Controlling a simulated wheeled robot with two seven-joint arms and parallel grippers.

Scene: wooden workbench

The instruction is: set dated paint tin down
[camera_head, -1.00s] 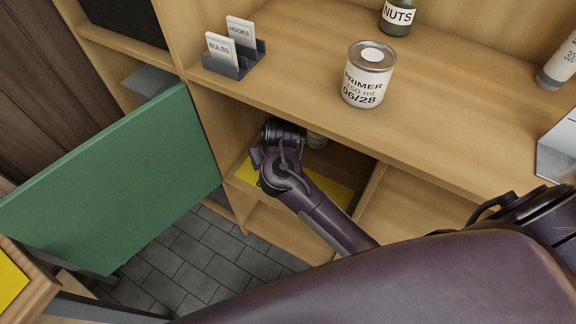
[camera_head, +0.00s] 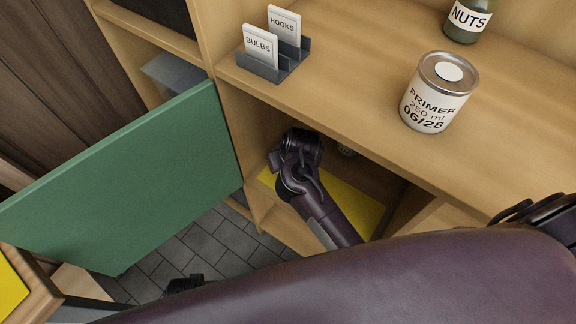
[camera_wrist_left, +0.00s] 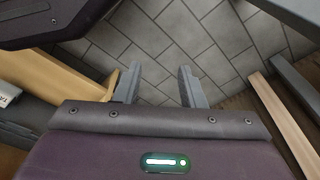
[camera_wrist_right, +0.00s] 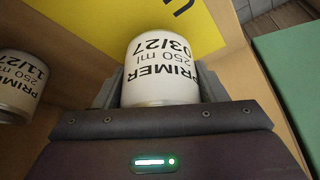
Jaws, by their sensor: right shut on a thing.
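My right gripper (camera_wrist_right: 158,82) is inside the lower compartment, shut on a white paint tin (camera_wrist_right: 162,62) marked PRIMER 250 ml 03/27. A second tin (camera_wrist_right: 18,85), marked PRIMER 11/27, stands to its left in the right wrist view. A yellow sheet (camera_wrist_right: 90,18) with dark marking lies beyond the held tin; whether the tin touches a surface cannot be told. In the head view my right wrist hides most of this. A third tin (camera_head: 434,95), marked 06/28, stands on the upper shelf. My left gripper (camera_wrist_left: 160,88) is open and empty above the tiled floor.
A green door (camera_head: 130,180) stands open left of the compartment. The upper shelf (camera_head: 350,70) holds a rack with BULBS and HOOKS cards (camera_head: 272,45) and a NUTS jar (camera_head: 467,18). Compartment side walls and the shelf edge surround my right wrist closely.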

